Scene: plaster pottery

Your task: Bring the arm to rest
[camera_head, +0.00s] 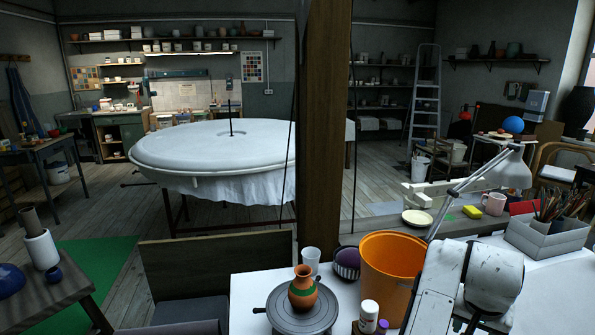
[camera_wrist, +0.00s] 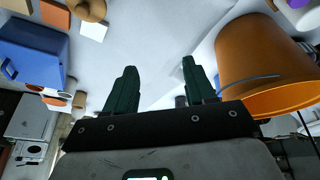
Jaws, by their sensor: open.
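My gripper (camera_wrist: 159,66) shows in the wrist view with its two dark green fingers spread apart and nothing between them. A pale surface lies beyond the fingertips. In the head view my white arm comes up at the lower right, in front of the white table; the gripper itself cannot be made out there. The orange bucket (camera_head: 391,265) stands just left of my arm. In the wrist view the bucket (camera_wrist: 262,60) is to the right of the fingers, apart from them.
A terracotta vase (camera_head: 302,288) with a green band stands on a grey turntable (camera_head: 285,322). A striped bowl (camera_head: 346,263) and white bottle (camera_head: 368,315) are near the bucket. A desk lamp (camera_head: 512,170) and brush box (camera_head: 548,240) are at right. A blue box (camera_wrist: 30,55) lies left of the fingers.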

